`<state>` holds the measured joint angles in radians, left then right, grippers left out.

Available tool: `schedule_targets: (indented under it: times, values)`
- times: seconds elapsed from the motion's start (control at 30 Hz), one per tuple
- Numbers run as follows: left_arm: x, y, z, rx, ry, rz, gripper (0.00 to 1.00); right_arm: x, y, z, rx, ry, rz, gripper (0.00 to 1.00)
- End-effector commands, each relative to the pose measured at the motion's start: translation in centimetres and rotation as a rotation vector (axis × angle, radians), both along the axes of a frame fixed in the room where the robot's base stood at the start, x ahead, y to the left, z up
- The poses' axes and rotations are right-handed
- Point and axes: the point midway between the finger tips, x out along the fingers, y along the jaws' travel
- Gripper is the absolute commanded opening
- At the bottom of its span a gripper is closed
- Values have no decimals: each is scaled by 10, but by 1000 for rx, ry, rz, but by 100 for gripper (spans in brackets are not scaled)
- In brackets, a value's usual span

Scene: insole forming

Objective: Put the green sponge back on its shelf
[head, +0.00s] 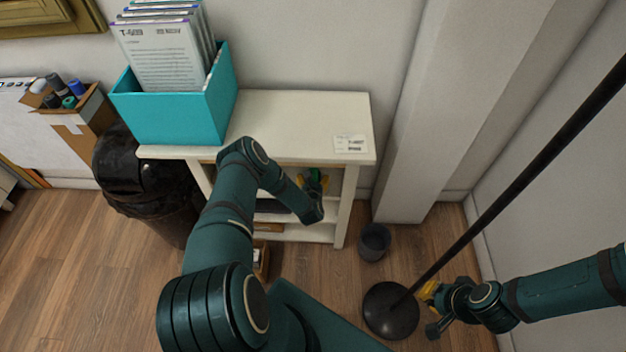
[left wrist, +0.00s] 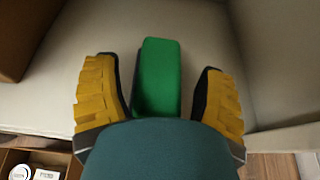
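The green sponge (left wrist: 160,75) lies on a pale shelf board (left wrist: 215,35) in the left wrist view. My left gripper (left wrist: 158,90) is open around it, one yellow finger on each side with a visible gap between each finger and the sponge. In the head view, my left gripper (head: 314,183) reaches into the upper compartment of the white shelf unit (head: 290,115); the arm hides part of the compartment. My right gripper (head: 428,295) is at the lower right, near the black pole; its finger opening is not clear.
A teal file box (head: 165,118) stands on the shelf unit's top. A black bin (head: 140,190) is at its left, a small grey cup (head: 374,242) on the floor at its right. A black pole on a round base (head: 391,310) stands near my right gripper.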

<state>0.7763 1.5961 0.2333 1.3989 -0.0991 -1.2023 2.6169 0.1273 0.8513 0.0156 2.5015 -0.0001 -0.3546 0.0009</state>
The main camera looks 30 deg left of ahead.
Motion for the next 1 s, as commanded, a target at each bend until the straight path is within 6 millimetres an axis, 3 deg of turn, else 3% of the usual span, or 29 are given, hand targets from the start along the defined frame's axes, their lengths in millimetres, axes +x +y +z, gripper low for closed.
schedule_targets:
  times: [0.37, 0.8, 1.0]
  values:
    - [-1, -1, 6, 1, 0, 0, 70, -1, 0, 6, 0, 2, 1, 0]
    - [-69, -42, 38, -2, 2, 0, 70, -5, 1, 29, 3, 13, 3, 0]
    - [-89, -54, 47, -1, 1, -1, 70, -6, 1, 33, 3, 15, 4, 0]
